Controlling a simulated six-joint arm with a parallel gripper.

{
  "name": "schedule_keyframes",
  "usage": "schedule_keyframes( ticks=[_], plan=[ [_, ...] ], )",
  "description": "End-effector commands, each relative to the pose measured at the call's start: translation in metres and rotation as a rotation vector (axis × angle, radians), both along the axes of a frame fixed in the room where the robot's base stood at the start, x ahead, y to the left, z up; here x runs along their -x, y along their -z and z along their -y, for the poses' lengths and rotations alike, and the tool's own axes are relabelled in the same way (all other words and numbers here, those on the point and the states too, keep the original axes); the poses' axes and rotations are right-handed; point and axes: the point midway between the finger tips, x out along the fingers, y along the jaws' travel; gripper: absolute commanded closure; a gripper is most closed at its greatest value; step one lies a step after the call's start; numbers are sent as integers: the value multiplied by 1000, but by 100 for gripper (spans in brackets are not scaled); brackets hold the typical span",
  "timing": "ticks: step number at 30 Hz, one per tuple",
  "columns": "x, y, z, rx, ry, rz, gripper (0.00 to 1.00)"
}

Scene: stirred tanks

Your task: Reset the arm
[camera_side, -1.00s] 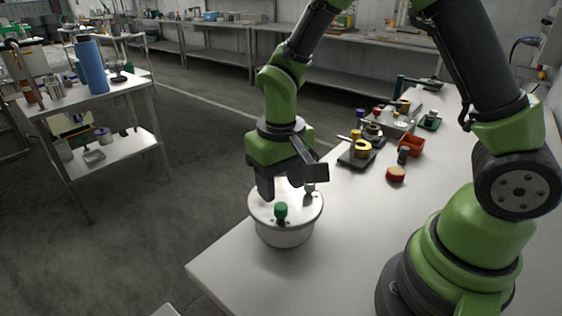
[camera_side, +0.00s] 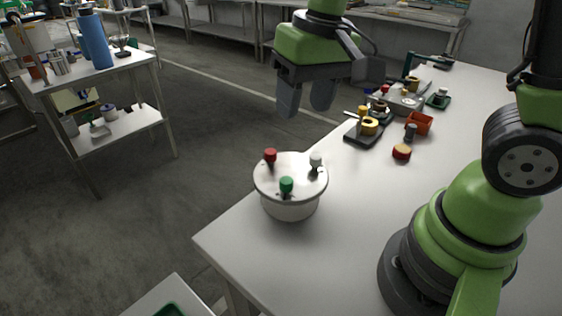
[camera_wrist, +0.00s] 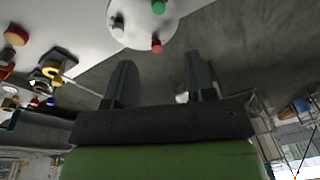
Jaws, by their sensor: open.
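My gripper (camera_side: 306,97) is open and empty, raised in the air above and behind the white tank, with its two dark fingers apart. In the wrist view my gripper (camera_wrist: 160,82) also shows its fingers spread with nothing between them. The white round tank (camera_side: 290,205) stands upright at the table's near left corner. Its lid carries a red knob (camera_side: 270,156), a green knob (camera_side: 286,185) and a white knob (camera_side: 316,160). The tank also shows at the top of the wrist view (camera_wrist: 137,32), apart from the fingers.
A shelf cart with a blue cylinder (camera_side: 95,42) stands at left. The table around the tank is clear.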

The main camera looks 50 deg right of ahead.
Motion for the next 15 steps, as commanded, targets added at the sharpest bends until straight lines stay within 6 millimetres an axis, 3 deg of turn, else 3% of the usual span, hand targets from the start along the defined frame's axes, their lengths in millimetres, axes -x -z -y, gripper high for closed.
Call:
schedule_keyframes(
  ticks=[1, 6, 15],
  plan=[
    [11, -17, 3, -20, 13, 60, 50],
    [50, -53, 9, -76, 39, 227, 50],
    [100, -73, 10, -133, 59, 440, 50]
  ],
)
